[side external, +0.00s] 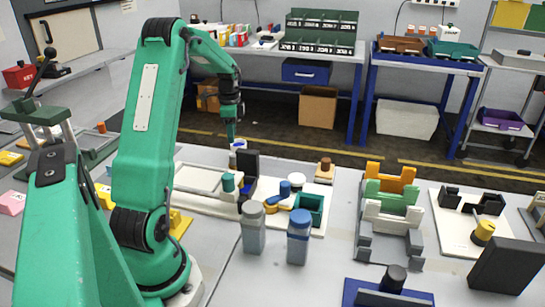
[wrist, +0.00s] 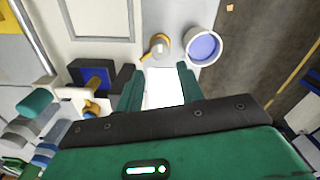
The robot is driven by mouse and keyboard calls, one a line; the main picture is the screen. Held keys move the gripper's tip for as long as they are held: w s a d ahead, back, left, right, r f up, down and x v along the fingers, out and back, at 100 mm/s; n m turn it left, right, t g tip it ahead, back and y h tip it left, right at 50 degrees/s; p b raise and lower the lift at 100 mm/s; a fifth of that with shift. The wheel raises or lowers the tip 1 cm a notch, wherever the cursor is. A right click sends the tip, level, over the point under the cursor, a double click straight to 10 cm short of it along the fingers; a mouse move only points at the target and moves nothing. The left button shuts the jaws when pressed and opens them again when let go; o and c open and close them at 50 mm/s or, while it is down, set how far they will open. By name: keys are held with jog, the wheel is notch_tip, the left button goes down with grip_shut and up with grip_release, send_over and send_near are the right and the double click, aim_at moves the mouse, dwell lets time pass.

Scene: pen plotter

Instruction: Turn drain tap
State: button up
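A small tap with a yellow-orange lever (wrist: 147,56) and a pale round body shows at the top middle of the wrist view; it looks like the drain tap. A white cup with blue inside (wrist: 204,47) stands just right of it, and the cup also shows in the side view (side external: 238,145). My gripper (wrist: 160,72) is open, its two green fingers apart with only a white surface seen between them. The tap lies just beyond the fingertips, and no contact is visible. In the side view my gripper (side external: 231,137) points down by the cup and hides the tap.
A black upright block (side external: 247,163) and a teal-topped post (side external: 228,182) stand near my gripper on the white board (side external: 190,205). A blue knob (side external: 284,188), green bin (side external: 309,207) and two bottles (side external: 298,238) are nearer the front. The dark floor (wrist: 258,55) lies beyond the cup.

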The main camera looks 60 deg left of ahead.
aim_at(233, 154)
jog(key=shift+f, duration=4.6)
jog(key=shift+c, duration=0.2)
jog(key=c, duration=0.7)
